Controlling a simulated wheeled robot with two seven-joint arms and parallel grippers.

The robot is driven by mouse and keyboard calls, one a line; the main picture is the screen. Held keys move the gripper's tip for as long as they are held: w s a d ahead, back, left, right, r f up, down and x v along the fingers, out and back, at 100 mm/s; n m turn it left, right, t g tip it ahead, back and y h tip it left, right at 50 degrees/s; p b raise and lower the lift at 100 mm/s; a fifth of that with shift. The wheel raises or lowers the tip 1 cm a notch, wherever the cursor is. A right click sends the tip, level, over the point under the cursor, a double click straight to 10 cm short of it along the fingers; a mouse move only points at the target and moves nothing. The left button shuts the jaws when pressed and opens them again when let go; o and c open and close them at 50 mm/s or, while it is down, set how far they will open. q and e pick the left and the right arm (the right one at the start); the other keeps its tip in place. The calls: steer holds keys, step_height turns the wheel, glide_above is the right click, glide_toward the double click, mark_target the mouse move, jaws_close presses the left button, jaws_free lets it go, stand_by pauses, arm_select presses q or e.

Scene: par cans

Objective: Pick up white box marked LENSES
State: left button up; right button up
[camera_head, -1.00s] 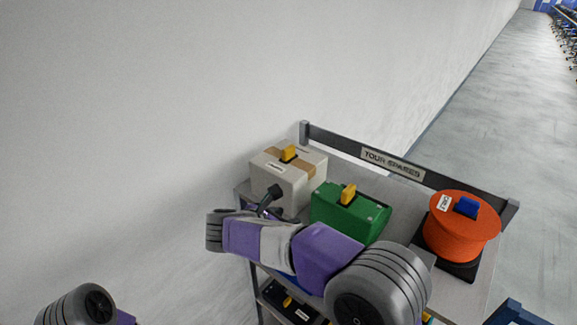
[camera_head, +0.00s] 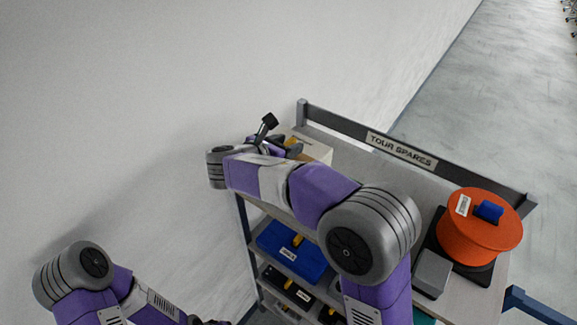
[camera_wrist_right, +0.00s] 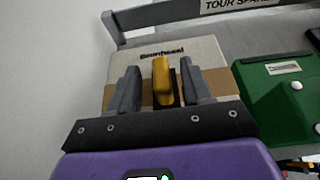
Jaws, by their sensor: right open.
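A cream-white box (camera_wrist_right: 203,52) with a tan tape band and an upright yellow handle (camera_wrist_right: 162,80) is in the right wrist view. Its printed label is too blurred for me to read surely. In the head view the box (camera_head: 317,150) is at the far left of the cart's top shelf, mostly hidden by my right arm. My right gripper (camera_wrist_right: 160,78) is open over the box, one finger on each side of the handle, with gaps visible. It also shows in the head view (camera_head: 292,149). My left arm is at the lower left; its fingers do not show.
The green case (camera_wrist_right: 280,95) stands close right of the box. An orange drum (camera_head: 475,238) with a blue handle sits on the top shelf's right. A rail (camera_head: 445,165) marked TOUR SPARES runs along the back. A blue case (camera_head: 285,258) is on a lower shelf.

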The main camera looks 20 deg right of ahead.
steer(key=shift+w+d+f, duration=0.2)
steer(key=shift+w+d, duration=0.1)
steer(key=shift+d, duration=0.1)
steer(key=shift+s+d, duration=0.1)
steer(key=shift+s, duration=0.1)
steer(key=shift+w, duration=0.2)
steer(key=c, duration=0.9)
jaws_close()
steer(key=shift+r, duration=0.15)
